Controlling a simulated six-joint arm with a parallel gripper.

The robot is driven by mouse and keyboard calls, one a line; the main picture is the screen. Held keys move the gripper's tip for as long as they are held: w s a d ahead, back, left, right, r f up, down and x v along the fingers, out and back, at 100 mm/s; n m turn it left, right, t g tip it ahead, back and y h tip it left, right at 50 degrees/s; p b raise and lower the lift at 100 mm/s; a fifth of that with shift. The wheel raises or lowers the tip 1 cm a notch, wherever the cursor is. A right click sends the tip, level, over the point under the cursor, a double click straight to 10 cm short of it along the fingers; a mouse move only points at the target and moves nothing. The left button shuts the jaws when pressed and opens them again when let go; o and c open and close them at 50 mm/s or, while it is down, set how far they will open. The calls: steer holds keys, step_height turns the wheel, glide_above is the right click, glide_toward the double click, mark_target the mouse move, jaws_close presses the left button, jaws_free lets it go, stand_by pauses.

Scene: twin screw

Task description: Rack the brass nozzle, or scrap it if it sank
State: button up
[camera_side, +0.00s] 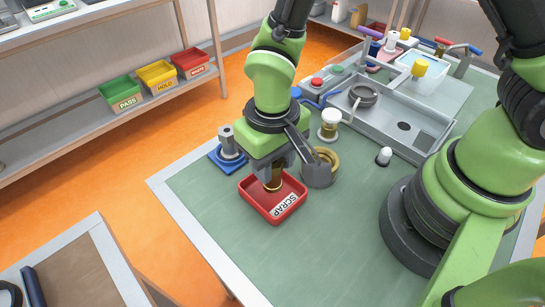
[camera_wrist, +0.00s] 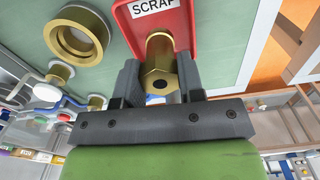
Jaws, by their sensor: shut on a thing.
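My gripper (camera_wrist: 160,84) is shut on the brass nozzle (camera_wrist: 158,58), with one dark finger on each side of it. In the side view my gripper (camera_side: 272,166) points down with the nozzle (camera_side: 273,182) at the red tray (camera_side: 262,212) labelled SCRAP. The nozzle's lower end is over or inside the tray; I cannot tell whether it touches the floor. The red tray also shows behind the nozzle in the wrist view (camera_wrist: 187,22). A blue-based stand (camera_side: 229,155) with a grey post, possibly the rack, is left of my gripper.
A grey cylinder with a brass ring (camera_side: 320,172) stands close right of my gripper. A small white-capped piece (camera_side: 384,155) and a sink unit (camera_side: 405,125) are further right. The front green table is clear.

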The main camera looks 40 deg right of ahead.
steer(key=shift+f, duration=1.4)
steer(key=o, duration=1.7)
steer(key=shift+o, duration=0.2)
steer(key=shift+r, duration=3.55)
